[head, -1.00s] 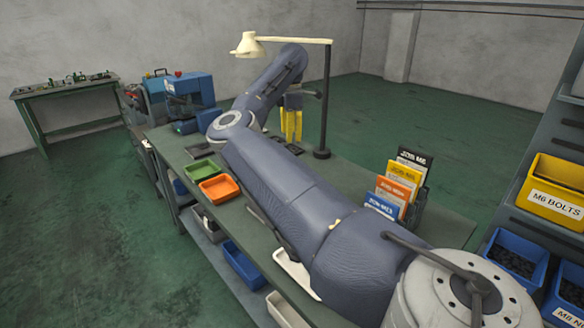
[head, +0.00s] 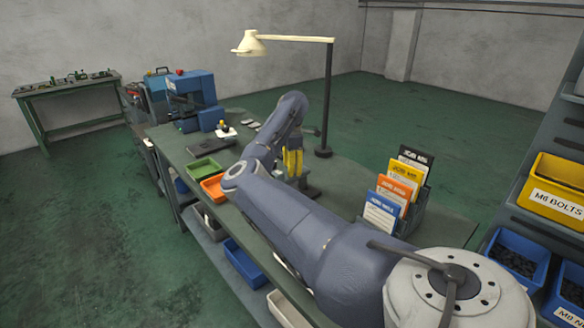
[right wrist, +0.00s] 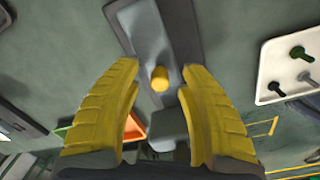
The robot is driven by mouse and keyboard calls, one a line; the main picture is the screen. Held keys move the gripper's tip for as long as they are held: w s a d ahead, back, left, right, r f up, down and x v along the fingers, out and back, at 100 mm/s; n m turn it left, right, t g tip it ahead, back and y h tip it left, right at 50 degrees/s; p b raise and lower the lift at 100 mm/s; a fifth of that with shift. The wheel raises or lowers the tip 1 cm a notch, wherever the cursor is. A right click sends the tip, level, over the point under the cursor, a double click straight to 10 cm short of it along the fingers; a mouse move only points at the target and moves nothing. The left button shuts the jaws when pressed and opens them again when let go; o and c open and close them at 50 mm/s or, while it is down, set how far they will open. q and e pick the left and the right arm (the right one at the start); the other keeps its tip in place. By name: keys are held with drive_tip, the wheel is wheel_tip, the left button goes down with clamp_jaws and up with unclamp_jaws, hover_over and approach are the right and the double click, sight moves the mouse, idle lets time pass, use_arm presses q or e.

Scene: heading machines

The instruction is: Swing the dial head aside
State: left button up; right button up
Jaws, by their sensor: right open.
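My right gripper (head: 293,165) is over the bench in the head view, its yellow fingers pointing down. In the right wrist view its fingers are spread open and empty, one on each side of a yellow knob (right wrist: 159,78). The knob stands out from a long grey bar (right wrist: 146,35), which I take to be the dial head; no dial face shows. I cannot tell how far the knob is beyond the fingertips. In the head view my right arm and gripper partly cover this spot. My left gripper is not in view.
The bench (head: 240,215) also holds a green bin (head: 203,168), an orange bin (head: 212,187), a blue machine (head: 192,100), a lamp (head: 327,100) and a rack of job cards (head: 400,190). A white tray with bolts (right wrist: 268,75) lies right in the wrist view.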

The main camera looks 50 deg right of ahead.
drive_tip(key=shift+f, duration=0.15)
clamp_jaws()
idle(0.4)
